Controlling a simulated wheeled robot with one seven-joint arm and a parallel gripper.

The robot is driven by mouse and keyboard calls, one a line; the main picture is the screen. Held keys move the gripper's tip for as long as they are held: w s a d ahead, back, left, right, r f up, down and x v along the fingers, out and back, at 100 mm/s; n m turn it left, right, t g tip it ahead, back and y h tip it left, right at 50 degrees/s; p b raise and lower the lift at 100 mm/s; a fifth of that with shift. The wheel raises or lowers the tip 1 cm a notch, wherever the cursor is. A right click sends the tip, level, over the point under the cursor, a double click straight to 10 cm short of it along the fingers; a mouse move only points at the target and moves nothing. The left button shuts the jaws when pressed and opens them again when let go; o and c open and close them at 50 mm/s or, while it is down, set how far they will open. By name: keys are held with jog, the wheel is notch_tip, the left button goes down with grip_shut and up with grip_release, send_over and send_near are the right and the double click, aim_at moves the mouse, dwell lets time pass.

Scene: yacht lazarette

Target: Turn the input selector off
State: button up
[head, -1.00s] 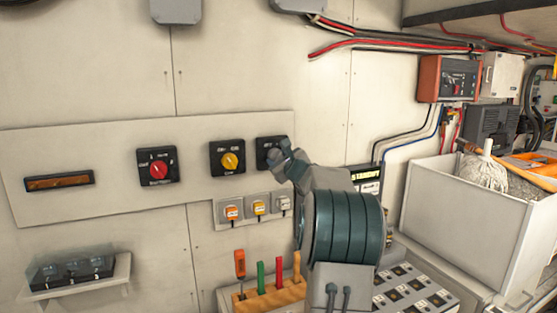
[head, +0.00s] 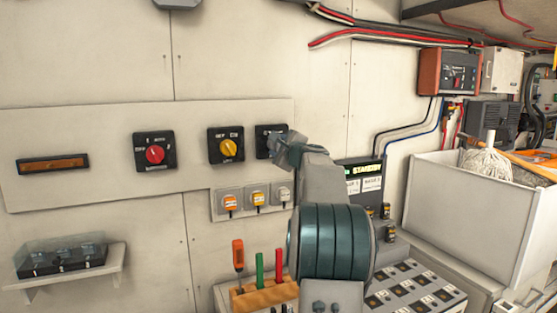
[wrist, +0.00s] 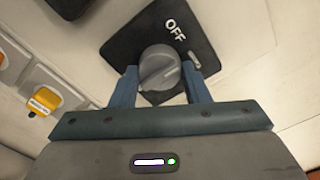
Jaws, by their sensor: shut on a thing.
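A black square switch plate (wrist: 185,28) with a round grey knob (wrist: 159,68) fills the middle of the wrist view. White "OFF" lettering is on the plate beyond the knob, with a short white mark to its right. The fingers of my gripper (wrist: 160,78) stand on either side of the knob and are shut on it. In the head view this switch (head: 266,138) is the rightmost of three on the wall panel, and my gripper (head: 286,150) hides most of it. I cannot tell exactly where the knob points.
A yellow-knob switch (head: 227,148) and a red-knob switch (head: 155,155) are to the left. Small capped switches (head: 230,203) sit below. A lit display reading STANDBY (head: 366,170) is right of my arm. A tool rack (head: 264,297) and a white bin (head: 470,210) are nearby.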

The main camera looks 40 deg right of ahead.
jog(key=n+b, duration=0.4)
jog(key=shift+f, duration=0.2)
jog(key=shift+r+n+b, duration=0.15)
jog(key=shift+n+b, duration=0.55)
jog(key=shift+n, duration=0.6)
jog(key=o, duration=1)
jog(key=b+v, duration=0.5)
jog(key=v, duration=0.9)
jog(key=shift+w, duration=0.1)
